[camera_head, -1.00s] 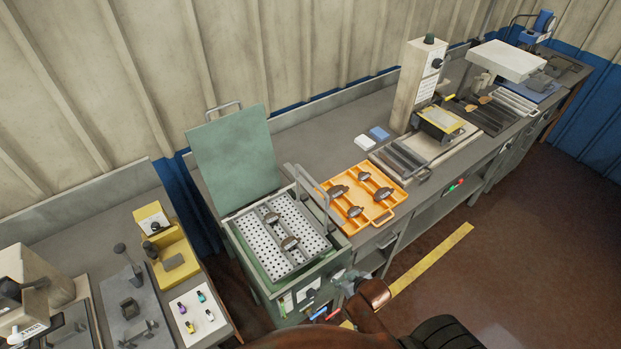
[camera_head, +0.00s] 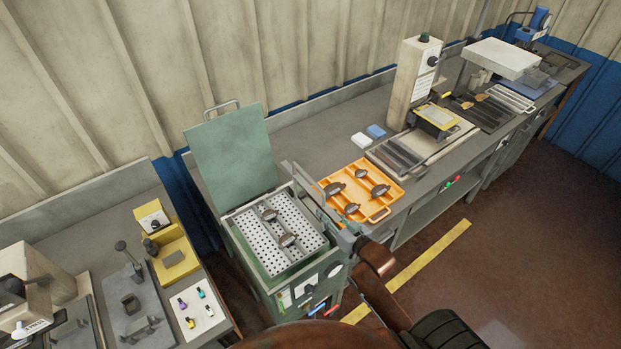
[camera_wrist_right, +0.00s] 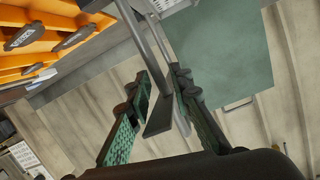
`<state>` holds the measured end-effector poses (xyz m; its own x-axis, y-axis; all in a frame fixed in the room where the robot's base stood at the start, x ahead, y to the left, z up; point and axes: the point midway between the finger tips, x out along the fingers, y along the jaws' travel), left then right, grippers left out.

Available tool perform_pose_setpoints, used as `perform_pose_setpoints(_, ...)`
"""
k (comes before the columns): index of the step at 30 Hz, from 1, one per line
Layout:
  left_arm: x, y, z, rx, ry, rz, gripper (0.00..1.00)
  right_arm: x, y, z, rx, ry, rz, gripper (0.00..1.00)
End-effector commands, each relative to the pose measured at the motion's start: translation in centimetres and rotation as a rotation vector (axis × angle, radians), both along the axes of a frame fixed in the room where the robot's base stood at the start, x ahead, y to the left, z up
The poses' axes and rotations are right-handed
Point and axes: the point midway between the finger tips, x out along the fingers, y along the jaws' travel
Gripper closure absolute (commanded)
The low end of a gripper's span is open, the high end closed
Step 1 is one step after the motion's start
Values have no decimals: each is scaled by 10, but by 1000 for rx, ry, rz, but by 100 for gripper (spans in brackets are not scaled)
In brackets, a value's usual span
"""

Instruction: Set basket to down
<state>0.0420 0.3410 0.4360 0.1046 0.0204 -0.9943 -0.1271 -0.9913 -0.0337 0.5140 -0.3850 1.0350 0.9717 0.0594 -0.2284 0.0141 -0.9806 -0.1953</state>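The basket (camera_head: 249,229) is a perforated grey tray in the open top of the green washer (camera_head: 262,285). Two dark brake shoes lie on it. A grey bar handle (camera_head: 304,191) rises at its right side. My right gripper (camera_head: 346,238) is at the lower end of this bar, at the washer's right front corner. In the right wrist view, my right gripper (camera_wrist_right: 162,76) has its fingers apart with a flat grey bar (camera_wrist_right: 160,112) between them. I cannot tell whether they touch it. My left gripper is not in view.
The washer's green lid (camera_head: 232,155) stands open behind the basket. An orange tray (camera_head: 388,208) with several brake shoes lies on the bench, right of the washer. A yellow device (camera_head: 176,255) stands on the left bench. Bare bench (camera_head: 310,140) lies behind the orange tray.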

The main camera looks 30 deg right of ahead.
Motion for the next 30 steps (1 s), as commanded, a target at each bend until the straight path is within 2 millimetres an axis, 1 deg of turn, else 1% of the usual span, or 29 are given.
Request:
perform_pose_setpoints(1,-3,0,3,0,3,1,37,20,-1,76,-23,-175,15,73)
perform_pose_setpoints(3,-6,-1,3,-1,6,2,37,23,-2,87,-8,-213,18,73)
perform_pose_setpoints(5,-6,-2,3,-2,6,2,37,25,-3,90,1,-231,19,73)
perform_pose_setpoints(8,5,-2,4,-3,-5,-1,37,30,-5,95,8,-248,18,73)
perform_pose_setpoints(9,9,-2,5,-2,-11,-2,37,34,-5,95,9,-249,17,73)
perform_pose_setpoints(11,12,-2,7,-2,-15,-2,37,41,-5,94,10,-248,15,73)
perform_pose_setpoints(17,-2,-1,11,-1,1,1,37,73,-2,94,11,-245,15,73)
perform_pose_setpoints(21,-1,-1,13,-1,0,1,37,90,0,92,10,-243,16,73)
perform_pose_setpoints(25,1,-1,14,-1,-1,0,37,99,1,91,11,-241,16,73)
perform_pose_setpoints(30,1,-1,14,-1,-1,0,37,101,2,90,12,-241,17,73)
